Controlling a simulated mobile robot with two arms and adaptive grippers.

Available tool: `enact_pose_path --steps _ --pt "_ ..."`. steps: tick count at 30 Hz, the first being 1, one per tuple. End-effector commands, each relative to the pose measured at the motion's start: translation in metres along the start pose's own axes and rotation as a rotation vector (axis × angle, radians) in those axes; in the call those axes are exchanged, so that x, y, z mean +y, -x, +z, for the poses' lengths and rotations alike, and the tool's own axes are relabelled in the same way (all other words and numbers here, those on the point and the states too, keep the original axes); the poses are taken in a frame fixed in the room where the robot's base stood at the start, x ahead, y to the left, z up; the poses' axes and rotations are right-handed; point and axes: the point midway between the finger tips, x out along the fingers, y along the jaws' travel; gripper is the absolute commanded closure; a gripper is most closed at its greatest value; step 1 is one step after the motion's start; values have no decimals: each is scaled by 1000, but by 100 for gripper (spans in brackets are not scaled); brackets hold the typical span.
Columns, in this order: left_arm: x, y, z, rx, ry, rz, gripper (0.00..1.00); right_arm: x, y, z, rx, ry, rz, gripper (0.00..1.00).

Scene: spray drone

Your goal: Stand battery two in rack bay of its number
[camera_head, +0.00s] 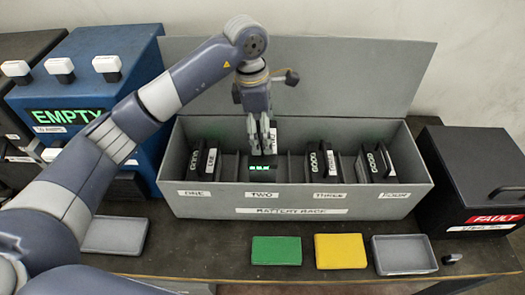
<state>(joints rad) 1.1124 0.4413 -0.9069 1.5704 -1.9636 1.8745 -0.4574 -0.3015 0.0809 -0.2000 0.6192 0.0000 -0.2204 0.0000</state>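The grey battery rack (290,200) stands on the table with bays labelled ONE to FOUR. A dark block with a lit green display (261,168) sits low in the bay above the TWO label; its number is too small to read, so I cannot tell whether it is battery two. My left gripper (262,150) points down into this bay, directly above the block. Its fingers are close together; whether they grip anything is unclear. A small white patch (273,136) shows beside the fingers. My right gripper is not in view.
Dark batteries stand in bay one (204,161), bay three (322,161) and bay four (375,161). A blue EMPTY box (90,85) is left, a black FAULT box (475,175) right.

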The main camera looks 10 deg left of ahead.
Motion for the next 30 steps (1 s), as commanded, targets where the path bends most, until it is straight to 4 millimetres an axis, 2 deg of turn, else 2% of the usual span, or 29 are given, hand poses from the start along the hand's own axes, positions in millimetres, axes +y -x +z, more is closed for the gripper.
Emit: enact_pose_path --steps 1,6,16,22,30 --pt "0 -3 0 -3 0 1 80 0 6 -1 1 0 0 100" --pt "0 -27 -3 -5 0 2 80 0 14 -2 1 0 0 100" --pt "1 -48 -5 -4 -1 3 80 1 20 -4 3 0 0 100" --pt "1 -71 -7 -5 -1 2 80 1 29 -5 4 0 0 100" --pt "1 -78 -8 -5 -2 6 80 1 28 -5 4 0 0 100"
